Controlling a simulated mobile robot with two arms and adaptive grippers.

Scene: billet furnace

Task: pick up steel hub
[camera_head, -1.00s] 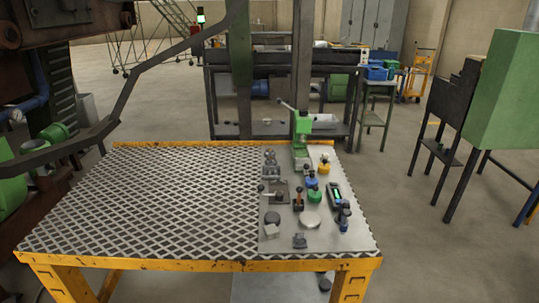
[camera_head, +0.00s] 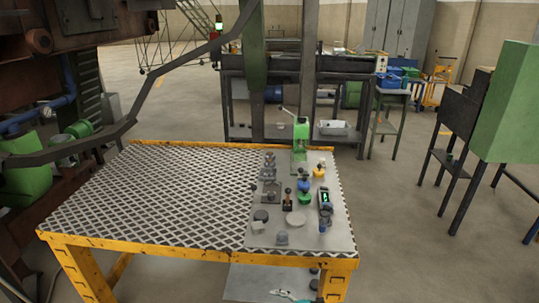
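Small parts stand on a grey plate (camera_head: 262,240) at the right side of a work table (camera_head: 170,258) with a yellow frame. I cannot tell for certain which is the steel hub. A pale round disc (camera_head: 295,219) and a darker grey round piece (camera_head: 261,215) lie near the plate's front, with a small grey block (camera_head: 282,239) closer to the edge. Neither of my grippers shows in the head view.
A green lever press (camera_head: 300,150) stands at the plate's back. Blue, yellow and green knobbed pieces (camera_head: 305,186) and a handheld device with a green display (camera_head: 325,200) sit on the right. The table's left part is bare tread plate. A green cabinet (camera_head: 506,105) stands right.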

